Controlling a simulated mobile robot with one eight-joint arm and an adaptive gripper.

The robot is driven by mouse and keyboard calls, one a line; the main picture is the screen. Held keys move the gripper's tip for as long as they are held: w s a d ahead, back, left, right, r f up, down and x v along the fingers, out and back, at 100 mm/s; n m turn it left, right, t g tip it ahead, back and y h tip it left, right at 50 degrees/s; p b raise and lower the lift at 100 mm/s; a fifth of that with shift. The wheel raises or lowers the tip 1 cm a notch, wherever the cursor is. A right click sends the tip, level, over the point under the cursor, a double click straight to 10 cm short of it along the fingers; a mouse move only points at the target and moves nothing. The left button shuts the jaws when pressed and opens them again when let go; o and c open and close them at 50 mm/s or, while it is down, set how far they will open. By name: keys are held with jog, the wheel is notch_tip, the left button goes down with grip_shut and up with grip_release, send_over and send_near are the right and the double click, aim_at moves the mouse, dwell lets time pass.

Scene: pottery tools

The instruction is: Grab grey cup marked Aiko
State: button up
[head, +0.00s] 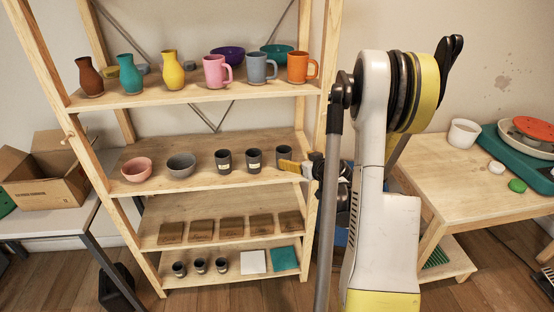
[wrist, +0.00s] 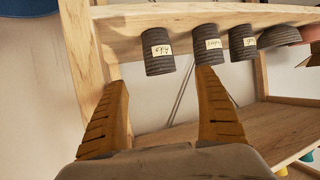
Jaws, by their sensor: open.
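Three dark grey ribbed cups with paper labels stand in a row on the middle shelf. In the wrist view, which shows the shelf upside down, the leftmost cup's (wrist: 160,64) label appears to read Aiko. This is the rightmost cup (head: 283,153) in the head view, its lower part partly hidden by my gripper. The other cups are the middle one (wrist: 207,48) and the far one (wrist: 242,52); their labels are hard to read. My gripper (wrist: 162,80) is open and empty. Its yellow fingers frame the Aiko cup, which lies ahead of the fingertips.
A pink bowl (head: 136,170) and grey bowl (head: 181,164) share the shelf. Mugs and vases stand above, including a grey mug (head: 258,68). Brown tiles (head: 202,230) and small cups (head: 200,265) sit below. The wooden shelf post (head: 325,105) is close to my gripper's right.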

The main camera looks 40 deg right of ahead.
aim_at(287, 155)
jog(key=b+x, duration=0.4)
jog(key=x, duration=0.7)
jog(key=c, duration=1.5)
